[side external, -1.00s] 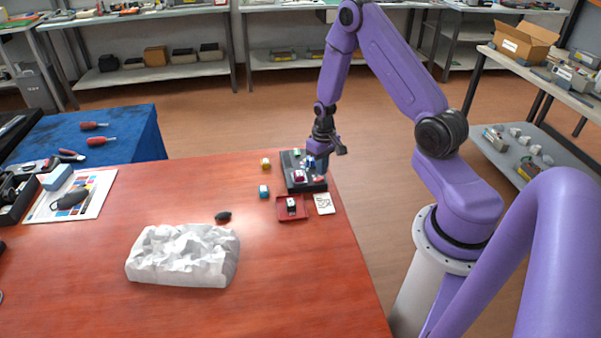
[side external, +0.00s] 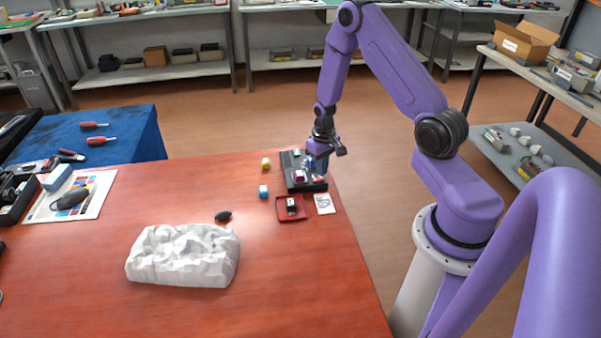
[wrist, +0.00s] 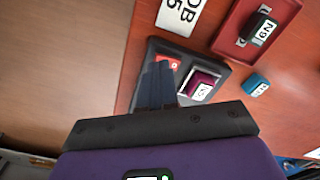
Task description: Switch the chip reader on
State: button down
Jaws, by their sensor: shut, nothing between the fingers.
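The dark chip reader (side external: 293,186) lies near the right edge of the red-brown table. It also shows in the wrist view (wrist: 152,47). A magenta cartridge (wrist: 203,83) with a white label sits in it. A small red part with a white mark (wrist: 174,64), which looks like its switch, is beside the cartridge, partly covered by my fingers. I cannot tell its setting. My gripper (wrist: 158,72) is shut and empty, its blue fingers over the reader close to the red part. In the side view my gripper (side external: 321,167) is above the reader; I cannot tell whether it touches.
A red tray (side external: 281,213) with a black cartridge (side external: 291,203) stands in front of the reader, beside a white card (side external: 324,204). Blue (side external: 264,191) and yellow (side external: 266,164) cartridges stand to the left. A crumpled white block (side external: 183,256) lies farther left.

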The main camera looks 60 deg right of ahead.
jog(key=shift+f, duration=0.8)
dwell(0.5)
jog(key=shift+r, duration=3.5)
jog(key=shift+a, duration=0.1)
jog(key=s+a+r+n, duration=0.35)
jog(key=a+r, duration=0.25)
jog(key=a, duration=0.3)
jog(key=s+a+r+n, duration=0.2)
jog(key=a+r+n, duration=0.3)
jog(key=a, duration=0.4)
jog(key=s+a+r+n, duration=0.3)
jog(key=s+r, duration=0.1)
jog(key=s, duration=0.5)
jog(key=s+a+r+n, duration=0.3)
jog(key=s+r+n, duration=0.1)
jog(key=s, duration=0.6)
jog(key=shift+s, duration=0.15)
